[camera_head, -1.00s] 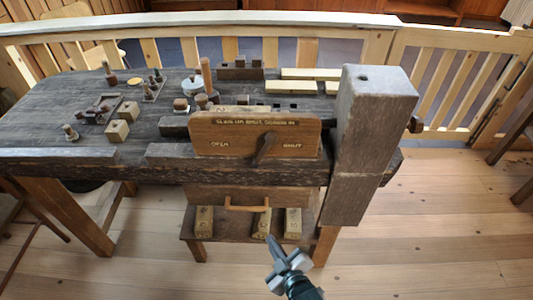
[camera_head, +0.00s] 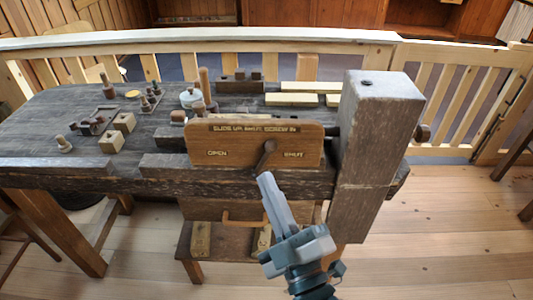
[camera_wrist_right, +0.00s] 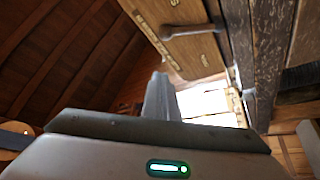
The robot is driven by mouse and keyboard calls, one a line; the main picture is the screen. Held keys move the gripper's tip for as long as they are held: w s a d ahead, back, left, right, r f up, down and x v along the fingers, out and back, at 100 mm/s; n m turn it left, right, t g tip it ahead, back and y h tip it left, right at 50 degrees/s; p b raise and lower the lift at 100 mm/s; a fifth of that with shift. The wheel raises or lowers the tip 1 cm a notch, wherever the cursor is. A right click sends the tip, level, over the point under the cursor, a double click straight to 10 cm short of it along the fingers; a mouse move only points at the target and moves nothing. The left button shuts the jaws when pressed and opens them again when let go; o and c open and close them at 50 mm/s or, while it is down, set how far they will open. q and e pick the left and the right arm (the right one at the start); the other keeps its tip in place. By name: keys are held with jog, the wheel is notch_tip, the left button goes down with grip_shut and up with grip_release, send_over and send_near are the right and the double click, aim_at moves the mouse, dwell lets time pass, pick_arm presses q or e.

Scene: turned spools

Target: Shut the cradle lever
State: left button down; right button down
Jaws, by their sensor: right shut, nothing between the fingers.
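The cradle lever (camera_head: 265,157) is a short dark handle on the front of a wooden board (camera_head: 210,140) lettered "OPEN" at left and "SHUT" at right. It hangs down from its pivot, tilted slightly left, between the two words. It also shows in the right wrist view (camera_wrist_right: 192,29). My right gripper (camera_head: 266,176) is shut and empty. Its fingertips are just below the lever's lower end in the head view; I cannot tell whether they touch. In the right wrist view its fingers (camera_wrist_right: 157,80) point toward the board. My left gripper is not in view.
A thick wooden post (camera_head: 375,140) stands right of the board. Turned pieces and blocks (camera_head: 110,143) lie on the bench top (camera_head: 45,125) at left. A drawer handle (camera_head: 243,222) sits below. The floor in front is clear.

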aim_at(263, 160)
jog(key=shift+w+r, duration=0.1)
jog(key=shift+w, duration=0.05)
